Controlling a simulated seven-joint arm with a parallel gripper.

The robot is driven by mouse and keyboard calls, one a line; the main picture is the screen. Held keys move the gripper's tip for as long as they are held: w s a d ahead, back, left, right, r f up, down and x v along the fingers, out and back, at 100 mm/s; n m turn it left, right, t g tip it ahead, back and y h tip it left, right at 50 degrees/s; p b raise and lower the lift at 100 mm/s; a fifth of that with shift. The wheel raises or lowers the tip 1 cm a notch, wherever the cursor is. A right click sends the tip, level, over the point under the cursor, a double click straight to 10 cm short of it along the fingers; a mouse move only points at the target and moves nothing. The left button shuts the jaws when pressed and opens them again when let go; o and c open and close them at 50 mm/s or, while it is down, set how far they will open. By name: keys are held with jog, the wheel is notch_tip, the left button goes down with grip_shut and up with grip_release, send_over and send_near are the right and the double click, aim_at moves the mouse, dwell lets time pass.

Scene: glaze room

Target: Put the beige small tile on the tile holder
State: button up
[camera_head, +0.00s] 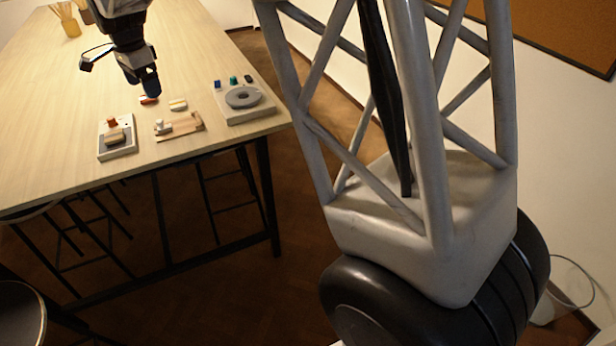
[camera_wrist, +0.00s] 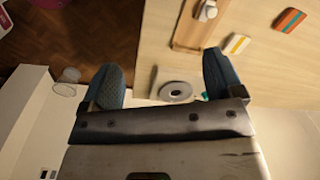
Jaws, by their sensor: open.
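A small pale beige tile with a yellow stripe (camera_head: 178,104) lies flat on the table; it also shows at the upper right of the wrist view (camera_wrist: 237,43). The tile holder looks to be the wooden stand (camera_head: 186,126) with a white piece at one end, in front of the tile; part of it shows at the top of the wrist view (camera_wrist: 189,30). My gripper (camera_head: 152,95) is above the table, left of the beige tile in the head view. Its blue fingers stand apart in the wrist view (camera_wrist: 163,62), with nothing between them.
An orange tile with stripes (camera_wrist: 289,20) lies beside the beige one, partly behind my gripper in the head view. A tray with a grey disc (camera_head: 243,97) stands right. A board with a wooden block (camera_head: 117,138) stands left.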

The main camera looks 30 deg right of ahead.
jog(key=s+d+r+n+t, duration=0.1)
jog(key=s+d+r+n, duration=0.2)
jog(key=s+d, duration=0.6)
jog(key=s+d+r+n, duration=0.25)
jog(key=s+d, duration=0.25)
jog(key=s, duration=0.8)
jog(key=s+d+f+n, duration=0.2)
jog(key=s, duration=0.6)
jog(key=s+d+f+n, duration=0.2)
jog(key=s+d+n, duration=0.1)
jog(key=s, duration=0.5)
jog(key=s+d+f+n, duration=0.2)
jog(key=s+d+f, duration=0.1)
jog(key=s, duration=0.4)
jog(key=shift+s+t, duration=0.4)
jog(key=shift+o, duration=0.5)
jog(key=shift+n, duration=0.25)
jog(key=shift+r, duration=0.1)
